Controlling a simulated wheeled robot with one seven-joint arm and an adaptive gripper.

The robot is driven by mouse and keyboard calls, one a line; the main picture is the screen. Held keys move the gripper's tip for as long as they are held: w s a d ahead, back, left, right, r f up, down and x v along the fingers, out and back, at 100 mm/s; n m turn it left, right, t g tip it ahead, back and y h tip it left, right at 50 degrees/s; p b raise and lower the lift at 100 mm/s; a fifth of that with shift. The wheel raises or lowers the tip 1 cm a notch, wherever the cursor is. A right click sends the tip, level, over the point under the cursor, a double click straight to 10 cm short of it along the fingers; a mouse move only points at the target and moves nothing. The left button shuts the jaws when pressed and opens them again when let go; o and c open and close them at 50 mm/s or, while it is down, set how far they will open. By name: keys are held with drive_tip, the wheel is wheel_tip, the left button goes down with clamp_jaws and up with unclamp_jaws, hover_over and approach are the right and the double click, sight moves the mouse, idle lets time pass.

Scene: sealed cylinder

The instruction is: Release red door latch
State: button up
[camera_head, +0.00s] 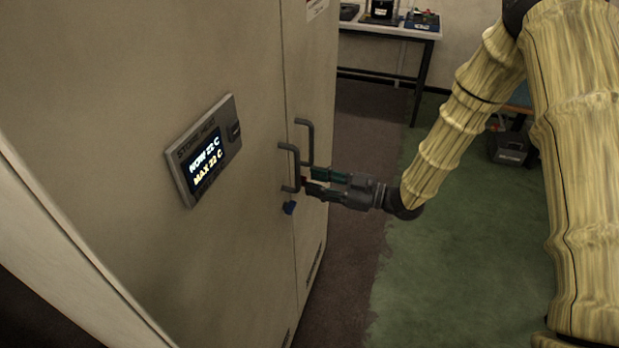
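The tall beige cabinet (240,60) has two doors with a grey bar handle on each: a near handle (290,165) and a far handle (308,140). A small red piece (304,181), which looks like the latch, shows beside the lower ends of the handles and is mostly hidden. My gripper (309,180) reaches in from the right at that height. Its two green-dark fingers are apart with a gap between them, and their tips are at the red piece. I cannot tell whether they touch it.
A display panel (205,150) sticks out on the cabinet's left side. A table (400,30) with equipment stands behind.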

drive_tip(key=shift+x, duration=1.25)
clamp_jaws()
drive_tip(key=shift+w+m+p, duration=0.1)
drive_tip(key=shift+m+p, duration=0.45)
drive_tip(key=shift+m, duration=0.95)
unclamp_jaws()
